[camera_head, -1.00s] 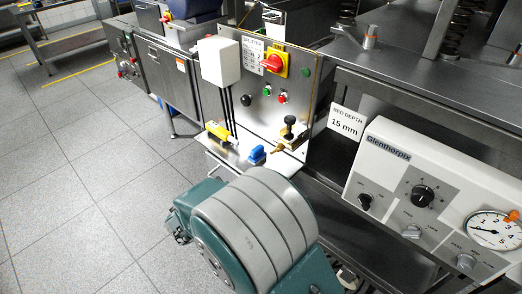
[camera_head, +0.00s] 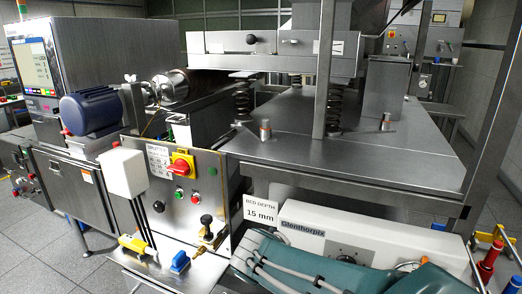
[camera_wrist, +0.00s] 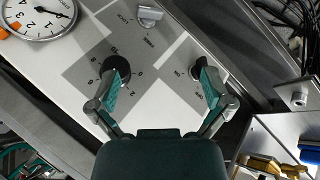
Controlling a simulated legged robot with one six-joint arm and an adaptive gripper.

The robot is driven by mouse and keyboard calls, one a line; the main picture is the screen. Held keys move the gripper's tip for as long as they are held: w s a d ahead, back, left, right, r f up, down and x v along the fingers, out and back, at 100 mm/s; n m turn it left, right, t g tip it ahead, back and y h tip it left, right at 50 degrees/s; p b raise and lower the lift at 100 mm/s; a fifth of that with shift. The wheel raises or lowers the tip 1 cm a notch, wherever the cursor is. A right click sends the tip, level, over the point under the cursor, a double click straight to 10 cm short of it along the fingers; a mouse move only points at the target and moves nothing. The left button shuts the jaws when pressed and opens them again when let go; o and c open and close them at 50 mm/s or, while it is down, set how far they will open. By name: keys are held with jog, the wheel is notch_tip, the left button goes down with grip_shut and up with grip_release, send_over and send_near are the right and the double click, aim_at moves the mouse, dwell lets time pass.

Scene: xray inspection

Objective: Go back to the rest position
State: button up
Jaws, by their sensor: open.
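My gripper (camera_wrist: 160,80) is open and empty in the wrist view, its two teal-padded fingers spread in front of the white Glenthorpix panel (camera_wrist: 92,42). A black knob (camera_wrist: 116,66) shows behind the left finger and another black knob (camera_wrist: 197,68) behind the right finger; I cannot tell whether the fingers touch them. In the head view my teal arm crosses the bottom right and covers much of the Glenthorpix panel (camera_head: 300,228). My gripper does not show there.
A steel control plate (camera_head: 180,210) with a red-yellow switch (camera_head: 181,165) stands left of the panel. A yellow-handled tool (camera_head: 134,244) and a blue block (camera_head: 180,262) lie below it. A steel bed (camera_head: 350,150) with springs and posts lies behind. A dial gauge (camera_wrist: 38,14) is at the wrist view's top left.

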jog(key=s+d+r+m+t+y, duration=0.1)
jog(key=s+d+y, duration=0.4)
jog(key=s, duration=0.5)
notch_tip(320, 180, up, 2)
jog(key=shift+s+r+m+t+y, duration=0.1)
jog(key=shift+s+m+t+y, duration=0.35)
jog(key=shift+y, duration=0.35)
jog(key=c, duration=0.8)
jog(key=shift+o, duration=0.2)
jog(key=w+a+f+n+g+h, duration=0.25)
jog(key=w+n+h, duration=0.25)
jog(key=w+n, duration=0.3)
jog(key=n+t+h, duration=0.2)
jog(key=n+t, duration=1.2)
jog(key=n, duration=0.1)
send_near(195, 257)
jog(key=x, duration=1.1)
grip_shut()
